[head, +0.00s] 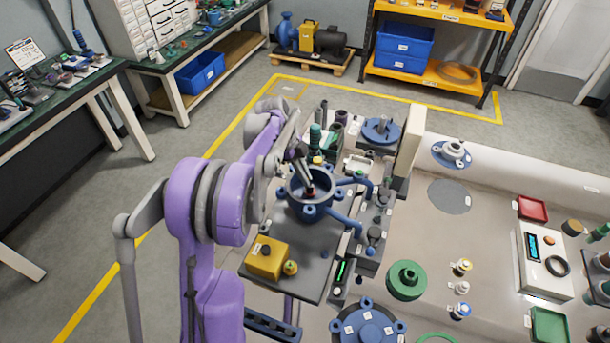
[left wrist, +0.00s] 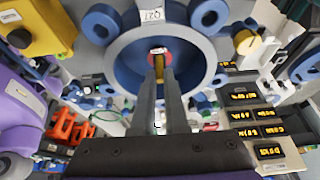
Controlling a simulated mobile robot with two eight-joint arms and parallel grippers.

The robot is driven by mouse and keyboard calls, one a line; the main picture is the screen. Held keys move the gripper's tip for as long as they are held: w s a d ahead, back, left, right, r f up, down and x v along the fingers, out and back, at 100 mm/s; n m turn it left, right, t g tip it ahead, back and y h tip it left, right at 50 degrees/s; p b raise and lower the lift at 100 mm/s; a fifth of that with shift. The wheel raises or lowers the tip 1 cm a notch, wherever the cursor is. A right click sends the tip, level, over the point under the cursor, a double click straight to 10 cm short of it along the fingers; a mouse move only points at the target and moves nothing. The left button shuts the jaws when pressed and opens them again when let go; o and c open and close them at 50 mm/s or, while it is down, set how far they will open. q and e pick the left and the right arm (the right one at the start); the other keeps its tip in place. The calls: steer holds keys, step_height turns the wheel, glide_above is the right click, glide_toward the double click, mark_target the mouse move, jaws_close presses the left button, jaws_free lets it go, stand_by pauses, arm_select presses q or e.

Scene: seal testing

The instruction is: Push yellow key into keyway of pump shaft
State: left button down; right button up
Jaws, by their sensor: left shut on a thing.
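My left gripper (head: 309,187) reaches down into the open blue round pump housing (head: 304,211) in the head view. In the left wrist view, the two long fingers of the gripper (left wrist: 159,72) are close together on a small yellow piece, the key (left wrist: 160,68). The key is upright between the fingertips, over a reddish round part (left wrist: 150,59) at the housing's centre, which looks like the shaft end. The keyway is hidden by the fingers, and I cannot tell whether the key touches or enters it. My right gripper is not in view.
The housing stands on a dark stand with a yellow box (head: 266,260) at its front. A green disc (head: 406,279), a blue flanged part (head: 368,327) and small fittings lie to the right. Some pale bench surface is free.

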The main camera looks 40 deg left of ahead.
arm_select(q)
steer(key=shift+f, duration=0.4)
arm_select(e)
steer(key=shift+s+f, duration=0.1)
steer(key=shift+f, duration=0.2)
arm_select(q)
steer(key=c, duration=0.9)
jaws_free()
steer(key=shift+o, duration=0.2)
steer(key=shift+r, duration=0.15)
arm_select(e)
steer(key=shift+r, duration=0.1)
arm_select(q)
step_height(320, 180, up, 9)
steer(key=p, duration=0.3)
steer(key=shift+p, duration=0.3)
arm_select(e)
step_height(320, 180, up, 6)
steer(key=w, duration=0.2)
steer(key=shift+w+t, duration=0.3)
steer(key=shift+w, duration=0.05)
